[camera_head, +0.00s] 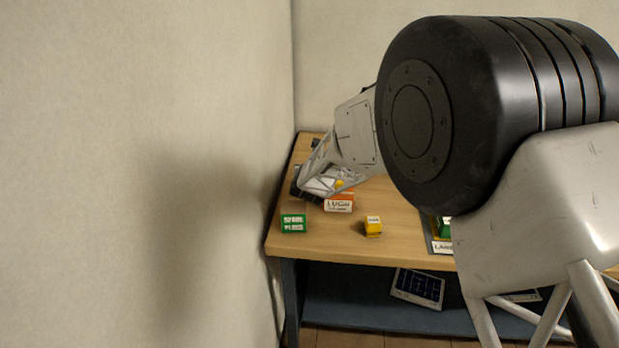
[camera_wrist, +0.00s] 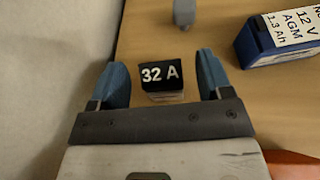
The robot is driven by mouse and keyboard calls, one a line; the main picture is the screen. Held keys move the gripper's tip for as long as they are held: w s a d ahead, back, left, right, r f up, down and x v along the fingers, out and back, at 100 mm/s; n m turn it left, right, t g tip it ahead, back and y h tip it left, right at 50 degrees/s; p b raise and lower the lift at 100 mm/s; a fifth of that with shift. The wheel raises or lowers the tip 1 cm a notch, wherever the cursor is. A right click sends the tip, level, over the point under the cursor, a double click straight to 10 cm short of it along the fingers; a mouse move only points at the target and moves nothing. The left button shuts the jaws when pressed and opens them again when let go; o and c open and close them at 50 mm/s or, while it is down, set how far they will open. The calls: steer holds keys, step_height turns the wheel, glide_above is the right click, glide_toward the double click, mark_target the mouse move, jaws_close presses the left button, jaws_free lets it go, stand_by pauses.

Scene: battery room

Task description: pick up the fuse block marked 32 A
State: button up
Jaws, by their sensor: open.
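The fuse block marked 32 A (camera_wrist: 160,77) shows in the wrist view as a small black block with white lettering. It stands on the wooden table between the two blue fingers of my gripper (camera_wrist: 161,82). The fingers are open, with a gap on each side of the block, and neither finger appears to touch it. In the head view my arm covers most of the gripper, and I cannot make out the 32 A block there.
A blue 12 V AGM battery (camera_wrist: 283,40) lies right of my gripper, and a grey object (camera_wrist: 184,12) stands beyond the block. In the head view, a green box (camera_head: 293,223), an orange-and-white box (camera_head: 339,203) and a yellow box (camera_head: 373,227) stand on the table (camera_head: 330,238). The wall is close on the left.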

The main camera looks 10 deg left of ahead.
steer(key=shift+w+f, duration=0.2)
steer(key=shift+w, duration=0.15)
stand_by(0.4)
steer(key=c, duration=1)
steer(key=shift+r, duration=0.1)
steer(key=shift+c, duration=0.2)
steer(key=shift+r, duration=4.95)
